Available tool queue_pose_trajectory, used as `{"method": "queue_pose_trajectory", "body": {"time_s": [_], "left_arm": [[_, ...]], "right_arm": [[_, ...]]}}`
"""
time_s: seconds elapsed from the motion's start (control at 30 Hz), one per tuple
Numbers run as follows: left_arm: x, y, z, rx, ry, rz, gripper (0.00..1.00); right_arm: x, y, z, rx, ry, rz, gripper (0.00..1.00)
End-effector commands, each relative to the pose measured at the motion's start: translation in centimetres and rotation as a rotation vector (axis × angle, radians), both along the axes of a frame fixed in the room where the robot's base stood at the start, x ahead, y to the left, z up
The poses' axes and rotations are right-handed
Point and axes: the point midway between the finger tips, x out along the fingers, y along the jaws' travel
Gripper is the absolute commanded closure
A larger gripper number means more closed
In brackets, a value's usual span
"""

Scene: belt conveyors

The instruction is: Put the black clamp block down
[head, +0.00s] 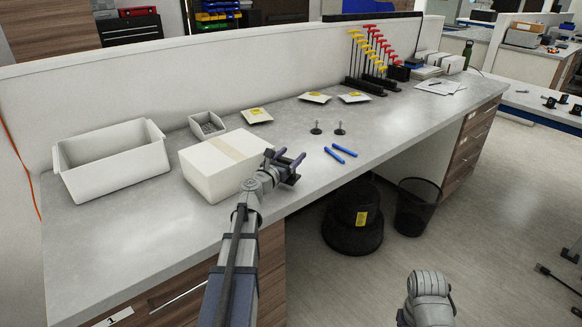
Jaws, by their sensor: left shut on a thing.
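My left gripper (288,164) reaches over the front of the grey workbench (290,205), just right of the white carton. It is shut on a small dark piece, which I take to be the black clamp block (284,172). The fingers hide most of the block, so its exact shape and any gap to the benchtop cannot be told. Part of my right arm shows at the bottom right, but its gripper fingers do not show.
A white carton (218,167), an empty grey bin (112,160) and a small tray (207,124) stand left. Two black knobs (316,128) and blue-handled pliers (341,153) lie right of the gripper. Hex keys (368,55) stand behind. A black stool (352,215) and wastebasket (416,205) are below.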

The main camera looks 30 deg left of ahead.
Motion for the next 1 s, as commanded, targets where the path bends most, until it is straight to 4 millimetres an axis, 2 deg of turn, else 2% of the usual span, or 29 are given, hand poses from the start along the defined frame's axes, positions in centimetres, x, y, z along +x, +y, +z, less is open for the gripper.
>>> {"method": "queue_pose_trajectory", "body": {"time_s": [0.03,0.2,0.6,0.63,0.83,1.0], "left_arm": [[0.0,0.0,-1.3,0.0,0.0,0.0,0.9],[0.0,0.0,-3.0,0.0,0.0,0.0,0.9],[0.0,0.0,-3.1,0.0,0.0,0.0,0.9],[0.0,0.0,-3.1,0.0,0.0,0.0,0.24],[0.0,0.0,-3.0,0.0,0.0,0.0,0.02],[0.0,0.0,-3.0,0.0,0.0,0.0,0.0]], "right_arm": [[0.0,0.0,-1.3,0.0,0.0,0.0,0.5],[0.0,0.0,-3.0,0.0,0.0,0.0,0.5],[0.0,0.0,-3.1,0.0,0.0,0.0,0.5],[0.0,0.0,-3.1,0.0,0.0,0.0,0.5],[0.0,0.0,-3.0,0.0,0.0,0.0,0.5],[0.0,0.0,-3.0,0.0,0.0,0.0,0.5]]}}
